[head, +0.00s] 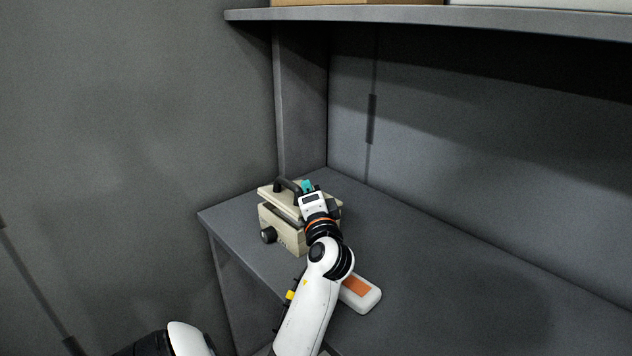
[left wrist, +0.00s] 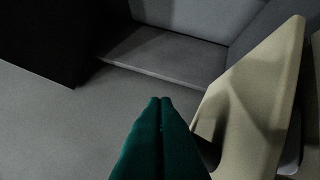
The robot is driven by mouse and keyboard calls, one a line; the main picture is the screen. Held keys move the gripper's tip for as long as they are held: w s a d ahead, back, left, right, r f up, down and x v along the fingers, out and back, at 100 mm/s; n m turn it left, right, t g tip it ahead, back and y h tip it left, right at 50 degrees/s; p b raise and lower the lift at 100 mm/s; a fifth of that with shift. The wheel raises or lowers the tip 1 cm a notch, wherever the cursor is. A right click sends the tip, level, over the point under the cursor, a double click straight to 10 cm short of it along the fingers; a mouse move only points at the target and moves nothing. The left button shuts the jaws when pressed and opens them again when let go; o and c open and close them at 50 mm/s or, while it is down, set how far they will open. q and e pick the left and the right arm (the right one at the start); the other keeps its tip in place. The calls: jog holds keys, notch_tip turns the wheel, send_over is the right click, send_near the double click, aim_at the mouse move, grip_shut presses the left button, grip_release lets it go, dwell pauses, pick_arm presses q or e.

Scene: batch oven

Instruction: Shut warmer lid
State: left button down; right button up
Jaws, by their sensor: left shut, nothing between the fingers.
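The warmer (head: 281,231) is a beige box with a dark knob on its front, standing on the grey bench near its left end. Its lid (head: 272,196), with a black handle, sits tilted above the body with a dark gap showing between them. My left gripper (head: 307,186) has teal fingers and is at the lid, beside the handle; the wrist hides part of the warmer. In the left wrist view the fingers (left wrist: 160,101) are shut together and empty. A beige slanted panel, seemingly the lid (left wrist: 262,90), rises just right of them; contact cannot be told.
A white object with an orange top (head: 361,293) lies on the bench (head: 450,300) beside my left forearm. The bench to the right is clear. A shelf (head: 480,19) with boxes runs above, and grey walls stand behind and left.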

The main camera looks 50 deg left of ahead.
pick_arm(q)
jog(key=shift+s+d+f+b, duration=0.1)
jog(key=shift+s+f+b, duration=0.2)
jog(key=shift+f, duration=0.3)
jog(key=shift+s+f+b, duration=0.15)
jog(key=shift+s+f, duration=0.25)
jog(key=shift+f, duration=0.25)
pick_arm(e)
jog(key=shift+d+f, duration=0.4)
jog(key=shift+f, duration=0.2)
pick_arm(q)
jog(key=shift+f, duration=0.2)
